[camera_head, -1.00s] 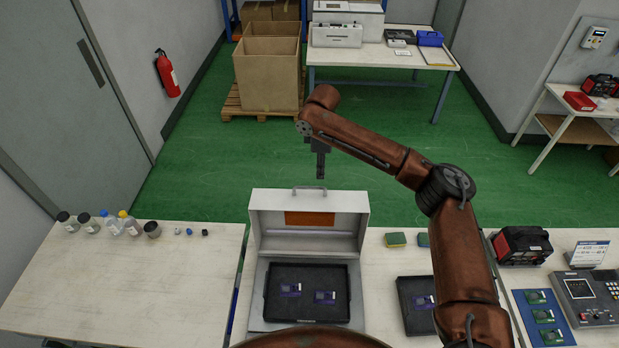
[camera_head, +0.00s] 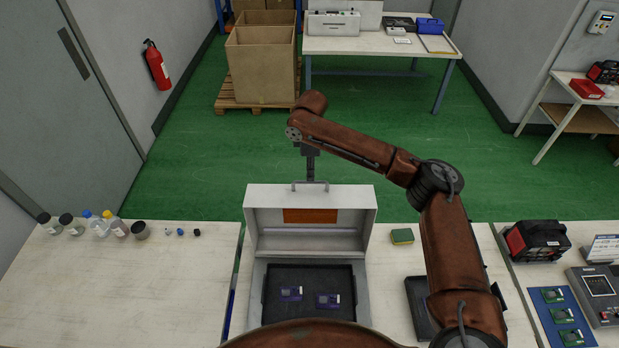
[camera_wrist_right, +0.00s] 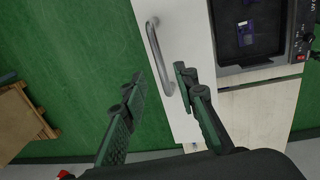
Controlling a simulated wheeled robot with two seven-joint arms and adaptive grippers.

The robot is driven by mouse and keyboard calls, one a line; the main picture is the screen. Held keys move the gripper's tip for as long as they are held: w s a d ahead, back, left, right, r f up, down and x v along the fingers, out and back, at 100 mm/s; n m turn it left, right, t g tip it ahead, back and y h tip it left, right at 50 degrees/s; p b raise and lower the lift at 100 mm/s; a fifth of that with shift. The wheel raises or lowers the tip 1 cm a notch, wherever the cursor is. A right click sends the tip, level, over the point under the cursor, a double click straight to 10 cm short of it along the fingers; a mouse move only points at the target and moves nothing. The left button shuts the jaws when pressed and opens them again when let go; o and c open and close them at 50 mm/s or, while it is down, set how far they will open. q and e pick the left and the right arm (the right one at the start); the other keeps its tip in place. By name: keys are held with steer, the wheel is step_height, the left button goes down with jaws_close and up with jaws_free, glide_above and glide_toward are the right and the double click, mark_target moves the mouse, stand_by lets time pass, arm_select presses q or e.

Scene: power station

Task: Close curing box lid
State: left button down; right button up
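The grey curing box (camera_head: 256,290) stands on the front table with its lid (camera_head: 345,218) raised upright. A metal handle (camera_head: 323,184) is on the lid's top edge; in the right wrist view the handle (camera_wrist_right: 154,52) is a curved bar on the pale lid panel (camera_wrist_right: 187,40). My right gripper (camera_head: 310,178) is at the handle, pointing down. In the wrist view its two fingers (camera_wrist_right: 162,84) are apart, with the handle's end near the gap between them. No grip shows. My left gripper is not in view.
Bottles and jars (camera_head: 98,226) stand on the left table. To the right are a green-yellow sponge (camera_head: 402,236), a black tray (camera_head: 420,300) partly behind my arm, and a red-black case (camera_head: 537,240). Green floor (camera_head: 200,180) is open behind the box.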

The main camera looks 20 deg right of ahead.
steer(key=shift+w+d+f+p, duration=0.15)
steer(key=shift+f+p, duration=0.25)
steer(key=shift+f, duration=2.2)
steer(key=shift+w, duration=0.1)
steer(key=shift+c, duration=0.5)
jaws_close()
